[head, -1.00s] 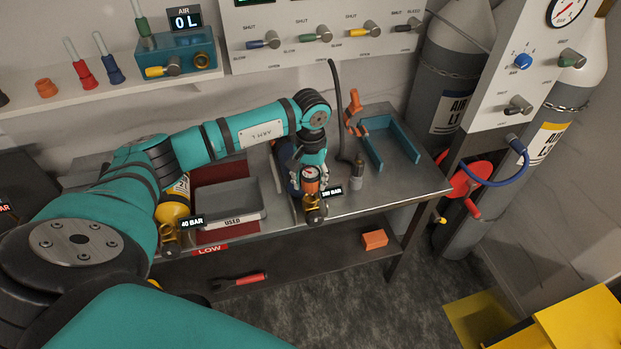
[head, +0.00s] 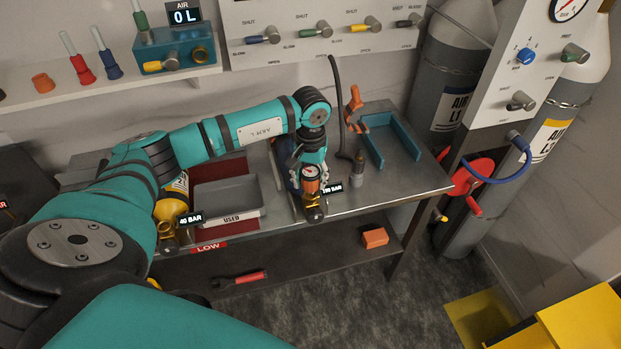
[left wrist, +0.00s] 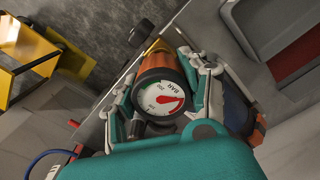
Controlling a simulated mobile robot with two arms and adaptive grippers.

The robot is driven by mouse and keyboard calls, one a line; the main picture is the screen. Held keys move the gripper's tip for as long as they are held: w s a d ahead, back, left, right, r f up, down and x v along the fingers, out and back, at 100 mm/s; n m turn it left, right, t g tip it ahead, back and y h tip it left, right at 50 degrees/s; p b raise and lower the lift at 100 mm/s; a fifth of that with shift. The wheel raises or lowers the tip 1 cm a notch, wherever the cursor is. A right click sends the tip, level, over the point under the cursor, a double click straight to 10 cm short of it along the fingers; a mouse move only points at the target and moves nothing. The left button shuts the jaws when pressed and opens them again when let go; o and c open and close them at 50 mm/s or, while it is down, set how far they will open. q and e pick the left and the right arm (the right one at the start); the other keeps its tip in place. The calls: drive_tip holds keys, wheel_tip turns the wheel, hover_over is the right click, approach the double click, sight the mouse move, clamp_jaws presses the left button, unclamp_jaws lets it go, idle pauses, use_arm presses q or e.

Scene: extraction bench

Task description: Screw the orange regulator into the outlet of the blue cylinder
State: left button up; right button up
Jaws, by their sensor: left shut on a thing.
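The orange regulator (head: 310,187), with a round white gauge, is at the front end of the blue cylinder (head: 292,178), which is largely hidden behind my left arm. The brass outlet (head: 314,213) is at the bench's front edge, just below the regulator. My left gripper (head: 309,178) is shut on the regulator from above. In the left wrist view the regulator (left wrist: 157,66) sits between both fingers, its gauge facing the camera, with brass just beyond it. I cannot tell whether its thread is engaged. My right gripper is not in view.
A grey USED tray (head: 228,197) and a yellow cylinder (head: 170,207) stand left of it. An orange block (head: 375,238) lies on the lower shelf.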

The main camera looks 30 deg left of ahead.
use_arm(q)
drive_tip(key=shift+b, duration=0.3)
idle(0.5)
idle(0.5)
drive_tip(key=shift+b, duration=0.3)
drive_tip(key=shift+f+b, duration=1.15)
drive_tip(key=m+b, duration=0.4)
drive_tip(key=m, duration=0.1)
drive_tip(key=m+b, duration=0.2)
drive_tip(key=shift+w+f, duration=0.1)
drive_tip(key=shift+f, duration=0.2)
drive_tip(key=shift+r+m, duration=0.2)
drive_tip(key=shift+m, duration=0.9)
drive_tip(key=shift+r, duration=0.15)
drive_tip(key=o, duration=1.5)
